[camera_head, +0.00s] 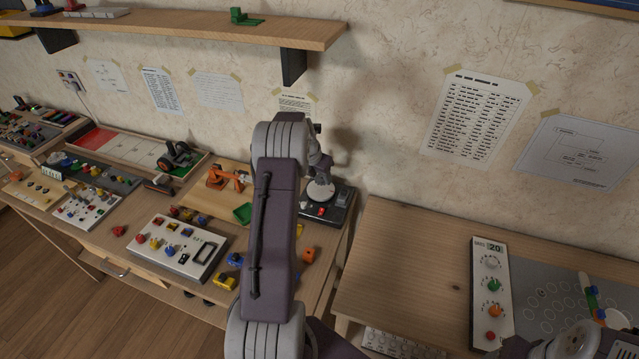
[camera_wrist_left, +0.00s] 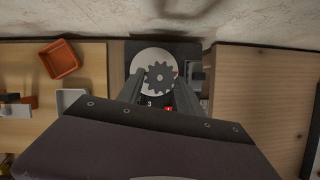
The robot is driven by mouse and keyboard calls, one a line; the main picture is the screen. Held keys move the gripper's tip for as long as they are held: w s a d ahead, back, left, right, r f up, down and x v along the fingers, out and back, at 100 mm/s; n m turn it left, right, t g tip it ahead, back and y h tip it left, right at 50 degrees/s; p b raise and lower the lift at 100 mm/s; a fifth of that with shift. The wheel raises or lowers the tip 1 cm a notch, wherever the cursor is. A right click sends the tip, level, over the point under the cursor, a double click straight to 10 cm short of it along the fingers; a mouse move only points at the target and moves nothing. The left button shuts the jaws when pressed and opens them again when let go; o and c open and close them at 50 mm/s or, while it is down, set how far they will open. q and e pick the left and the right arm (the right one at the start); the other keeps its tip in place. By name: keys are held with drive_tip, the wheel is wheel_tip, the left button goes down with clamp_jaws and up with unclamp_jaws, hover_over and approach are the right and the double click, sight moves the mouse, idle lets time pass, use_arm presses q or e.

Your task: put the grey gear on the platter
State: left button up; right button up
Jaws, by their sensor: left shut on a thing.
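The grey gear (camera_wrist_left: 160,78) is toothed and shows between my left gripper's fingers (camera_wrist_left: 160,92) in the left wrist view. The fingers are shut on it. The platter (camera_wrist_left: 143,62) is a round, pale disc directly behind the gear in that view, and the gear covers part of it. I cannot tell whether gear and platter touch. In the head view the platter (camera_head: 320,191) sits on a dark device, just below my left gripper (camera_head: 321,168); the gear is not clear there. My right arm shows at the bottom right, its jaws unclear.
The dark device (camera_head: 338,210) with a red switch stands near the table's right end. A shelf (camera_head: 190,28) hangs above. The right table (camera_head: 400,265) has clear wood.

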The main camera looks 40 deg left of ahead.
sight(320, 190)
use_arm(q)
drive_tip(key=shift+w+a+f, duration=0.45)
drive_tip(key=shift+w+a, duration=0.05)
drive_tip(key=shift+a, duration=0.05)
drive_tip(key=shift+f, duration=2.05)
drive_tip(key=o, duration=1.3)
drive_tip(key=shift+f, duration=0.1)
drive_tip(key=v, duration=1.2)
drive_tip(key=shift+r, duration=0.25)
